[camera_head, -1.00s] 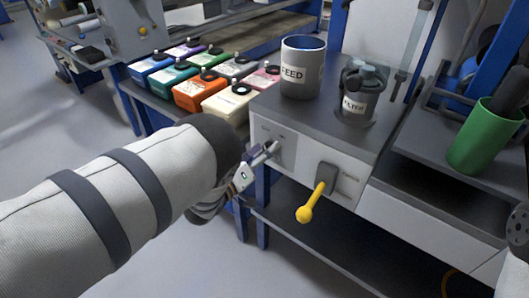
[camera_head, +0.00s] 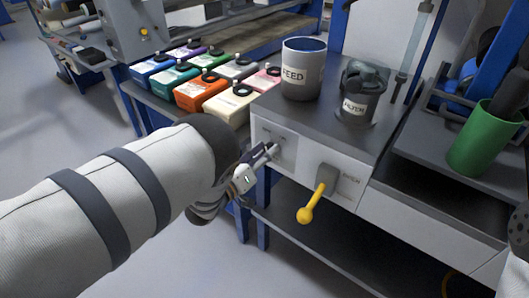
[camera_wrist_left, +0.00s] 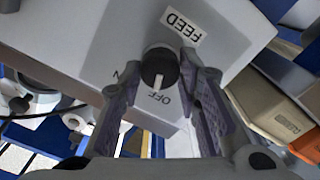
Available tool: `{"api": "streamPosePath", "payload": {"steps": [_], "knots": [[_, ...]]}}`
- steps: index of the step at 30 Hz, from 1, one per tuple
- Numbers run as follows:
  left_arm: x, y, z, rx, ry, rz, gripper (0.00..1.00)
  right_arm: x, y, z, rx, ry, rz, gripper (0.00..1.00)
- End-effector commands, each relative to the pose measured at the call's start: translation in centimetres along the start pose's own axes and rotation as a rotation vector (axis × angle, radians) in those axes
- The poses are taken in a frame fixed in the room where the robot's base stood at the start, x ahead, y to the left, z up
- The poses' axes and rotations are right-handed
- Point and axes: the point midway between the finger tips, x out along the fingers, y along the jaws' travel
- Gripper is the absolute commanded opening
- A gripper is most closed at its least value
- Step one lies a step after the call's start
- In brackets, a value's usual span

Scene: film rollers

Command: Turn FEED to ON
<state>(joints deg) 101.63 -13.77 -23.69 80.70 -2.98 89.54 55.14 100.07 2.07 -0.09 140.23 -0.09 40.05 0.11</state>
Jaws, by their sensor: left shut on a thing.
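The FEED knob (camera_wrist_left: 159,68) is a round black dial with a white pointer line, on the pale face of a control box (camera_wrist_left: 95,45). The FEED label (camera_wrist_left: 180,23) is beside it in the left wrist view. The pointer is toward the word OFF (camera_wrist_left: 159,98); the other word, at the left, is partly hidden by a finger. My left gripper (camera_wrist_left: 163,72) is shut on the knob, one finger on each side. In the head view, my left gripper (camera_head: 268,152) is at the box's front panel and hides the knob.
A yellow-handled lever (camera_head: 314,205) sticks out of the panel, right of my left gripper. A FEED canister (camera_head: 301,82) and a FILTER unit (camera_head: 357,92) stand on the box. Colored cartridges (camera_head: 228,104) are behind my arm. A green cup (camera_head: 484,145) is at the right.

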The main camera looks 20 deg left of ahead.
Motion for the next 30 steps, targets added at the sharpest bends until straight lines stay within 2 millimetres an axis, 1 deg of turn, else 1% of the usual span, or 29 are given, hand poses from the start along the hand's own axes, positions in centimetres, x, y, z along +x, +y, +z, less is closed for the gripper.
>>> {"api": "streamPosePath", "payload": {"steps": [18, 24, 30], "knots": [[-0.02, 0.15, 0.05, 0.562, 0.000, 0.000, 0.03, -0.65, -0.02, -0.30, 0.001, 0.016, -0.001, 0.52], [-0.03, 0.16, 0.10, 0.710, -0.001, 0.000, 0.03, -0.73, -0.02, -0.33, 0.001, 0.018, -0.001, 0.52], [-0.03, 0.17, 0.14, 0.814, -0.002, 0.000, 0.03, -0.78, -0.02, -0.36, 0.001, 0.020, -0.001, 0.52]]}}
